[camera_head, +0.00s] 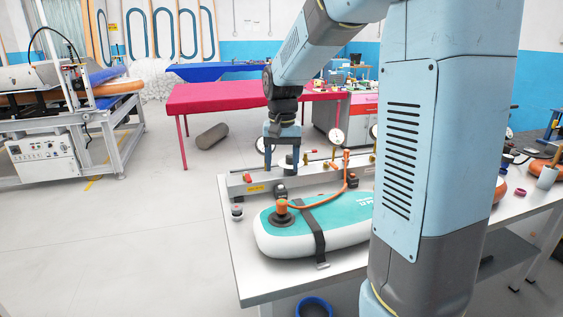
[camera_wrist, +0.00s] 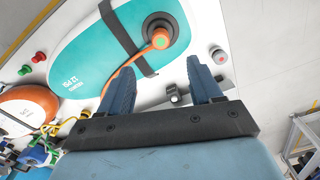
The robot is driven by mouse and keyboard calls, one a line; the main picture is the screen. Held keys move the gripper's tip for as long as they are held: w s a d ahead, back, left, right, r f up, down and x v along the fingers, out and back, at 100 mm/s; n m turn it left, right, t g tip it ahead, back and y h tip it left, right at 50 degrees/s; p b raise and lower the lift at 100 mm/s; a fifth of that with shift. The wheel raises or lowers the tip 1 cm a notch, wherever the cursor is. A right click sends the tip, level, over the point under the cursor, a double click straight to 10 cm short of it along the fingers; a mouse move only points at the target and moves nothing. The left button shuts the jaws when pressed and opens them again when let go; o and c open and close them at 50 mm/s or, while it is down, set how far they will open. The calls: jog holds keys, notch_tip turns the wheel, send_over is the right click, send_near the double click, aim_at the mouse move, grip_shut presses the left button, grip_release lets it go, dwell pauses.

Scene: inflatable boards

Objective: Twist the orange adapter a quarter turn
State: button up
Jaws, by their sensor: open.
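The orange adapter (camera_head: 282,207) sits on a dark round valve near the left end of a teal and white inflatable board (camera_head: 265,238). An orange hose (camera_head: 330,200) runs from it. In the wrist view the adapter (camera_wrist: 160,38) is round and orange inside a dark grey ring, with its hose leading toward lower left. My gripper (camera_head: 282,168) points down above and behind the adapter, apart from it. In the wrist view my two blue fingers (camera_wrist: 161,70) are spread with nothing between them, and the adapter lies beyond the fingertips. My arm hides the board's right part.
A dark strap (camera_head: 314,232) crosses the board. A grey rail with gauges (camera_head: 337,137) and fittings stands behind it. A small red-topped button (camera_head: 237,211) is on the white table (camera_head: 240,262) left of the board.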

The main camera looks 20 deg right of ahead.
aim_at(282, 202)
notch_tip(282, 202, down, 14)
jog(key=shift+w, duration=0.15)
dwell(0.6)
jog(key=c, duration=1.1)
jog(key=o, duration=0.4)
jog(key=c, duration=0.4)
jog(key=shift+o, duration=0.2)
jog(key=n, duration=0.3)
jog(key=shift+d+n, duration=0.1)
jog(key=shift+n, duration=0.9)
